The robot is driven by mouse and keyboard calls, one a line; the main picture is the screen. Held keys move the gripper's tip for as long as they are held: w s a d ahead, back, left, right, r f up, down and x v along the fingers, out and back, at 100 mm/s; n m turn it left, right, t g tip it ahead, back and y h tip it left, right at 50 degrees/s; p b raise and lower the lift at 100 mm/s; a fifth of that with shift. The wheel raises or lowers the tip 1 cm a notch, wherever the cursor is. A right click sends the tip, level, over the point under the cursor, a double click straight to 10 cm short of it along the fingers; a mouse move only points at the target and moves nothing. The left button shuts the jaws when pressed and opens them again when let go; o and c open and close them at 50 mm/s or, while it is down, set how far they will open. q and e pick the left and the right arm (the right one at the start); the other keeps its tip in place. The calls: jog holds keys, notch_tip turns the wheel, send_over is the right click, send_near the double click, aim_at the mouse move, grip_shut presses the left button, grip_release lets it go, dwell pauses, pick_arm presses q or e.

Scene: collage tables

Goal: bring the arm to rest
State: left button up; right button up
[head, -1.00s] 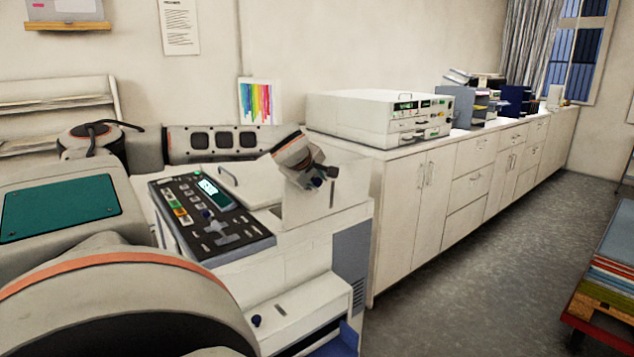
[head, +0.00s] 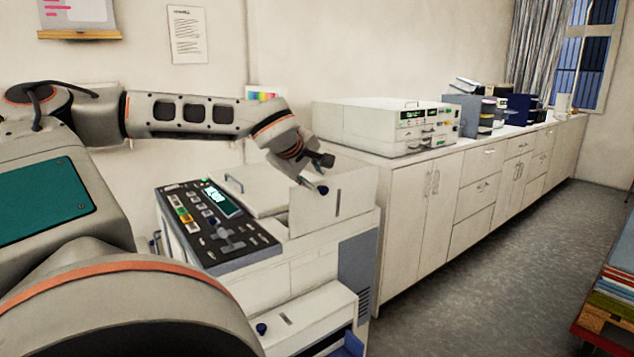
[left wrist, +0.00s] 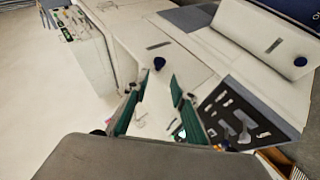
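My left arm reaches in from the left in the head view, over a white machine (head: 325,275). My left gripper (head: 318,174) hangs at its end, tilted down to the right, near the raised block of the machine. In the left wrist view its two green-padded fingers (left wrist: 155,90) stand apart with nothing held between them. The machine's white top and a dark blue knob (left wrist: 159,63) show beyond the fingers. Whether the fingers touch the machine, I cannot tell. My right gripper is in neither view.
A dark control panel (head: 215,225) with a lit screen is on the machine. A long white cabinet (head: 407,220) runs along the wall, bearing a white device (head: 375,128) and binders. A cart with coloured sheets (head: 618,275) stands at right. The grey floor between is clear.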

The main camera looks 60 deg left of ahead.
pick_arm(q)
jog(key=shift+s+d+r, duration=0.2)
jog(key=shift+s+r, duration=0.05)
jog(key=shift+s, duration=0.05)
dwell(0.5)
